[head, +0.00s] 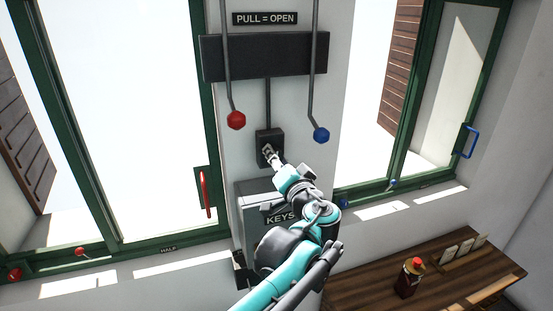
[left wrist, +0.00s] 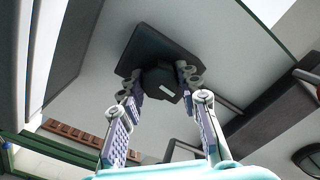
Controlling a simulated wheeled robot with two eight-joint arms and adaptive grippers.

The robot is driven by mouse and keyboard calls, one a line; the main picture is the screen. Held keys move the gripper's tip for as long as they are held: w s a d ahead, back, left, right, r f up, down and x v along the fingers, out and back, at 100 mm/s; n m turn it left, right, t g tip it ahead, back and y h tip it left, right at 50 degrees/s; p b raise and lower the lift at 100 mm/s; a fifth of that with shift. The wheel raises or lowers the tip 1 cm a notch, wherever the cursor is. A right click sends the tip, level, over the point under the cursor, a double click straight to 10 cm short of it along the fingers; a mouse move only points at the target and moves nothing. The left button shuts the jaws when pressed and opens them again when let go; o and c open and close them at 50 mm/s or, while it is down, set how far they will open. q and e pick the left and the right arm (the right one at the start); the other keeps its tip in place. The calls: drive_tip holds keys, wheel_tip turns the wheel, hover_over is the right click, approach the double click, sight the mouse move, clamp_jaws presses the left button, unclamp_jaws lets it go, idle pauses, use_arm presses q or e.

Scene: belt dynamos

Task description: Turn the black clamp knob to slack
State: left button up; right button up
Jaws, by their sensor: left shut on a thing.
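The black clamp knob (left wrist: 162,82) sits on a dark plate (left wrist: 145,48) on the white wall pier. It has a small pale mark on its face. In the head view the plate (head: 264,135) is below the long dark box, and the knob is mostly hidden by my gripper. My left gripper (head: 271,154) reaches up to the plate. In the left wrist view my left gripper (left wrist: 160,88) has its fingers on both sides of the knob and is shut on it. My right gripper is not in view.
Two rods with a red ball (head: 236,120) and a blue ball (head: 321,135) hang either side of the plate. A grey KEYS box (head: 256,190) is just below. Green-framed windows flank the pier. A bottle (head: 409,280) stands on the wooden table (head: 365,285) at lower right.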

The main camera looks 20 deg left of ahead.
use_arm(q)
drive_tip(key=shift+f+n, duration=0.1)
drive_tip(key=shift+n, duration=0.5)
drive_tip(key=o, duration=1.2)
drive_tip(key=shift+c, duration=0.2)
drive_tip(key=shift+s, duration=0.1)
drive_tip(key=v, duration=1.2)
